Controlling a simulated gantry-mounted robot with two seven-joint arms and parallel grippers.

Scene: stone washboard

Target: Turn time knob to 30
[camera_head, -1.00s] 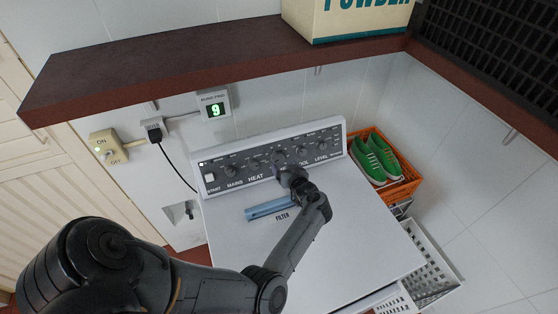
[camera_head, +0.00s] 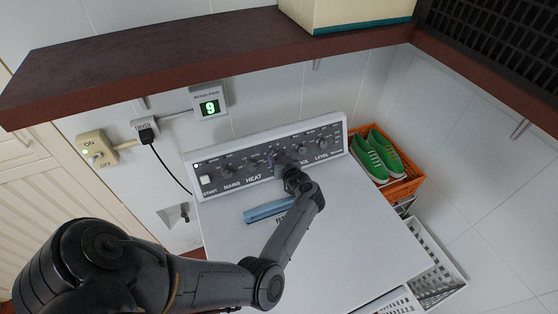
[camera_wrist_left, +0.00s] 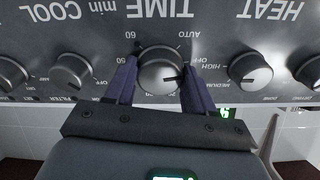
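The TIME knob (camera_wrist_left: 160,72) is a round grey knob in the middle of the left wrist view, where the panel lettering is upside down. Its dark mark points to the picture's right. AUTO, 60, 50 and 20 are legible around it; 30 cannot be read. The two purple fingers of my left gripper (camera_wrist_left: 160,76) are on either side of the knob and appear to be closed against it. In the head view my left gripper (camera_head: 279,163) is at the middle of the control panel (camera_head: 235,172) and covers the knob. My right gripper is not in view.
The HEAT knob (camera_wrist_left: 250,72) and COOL knob (camera_wrist_left: 70,72) flank the TIME knob closely. A wall display (camera_head: 210,107) reads 9. A dark shelf (camera_head: 160,65) overhangs behind the panel. Green shoes (camera_head: 375,155) lie in an orange crate (camera_head: 408,187) at the right.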

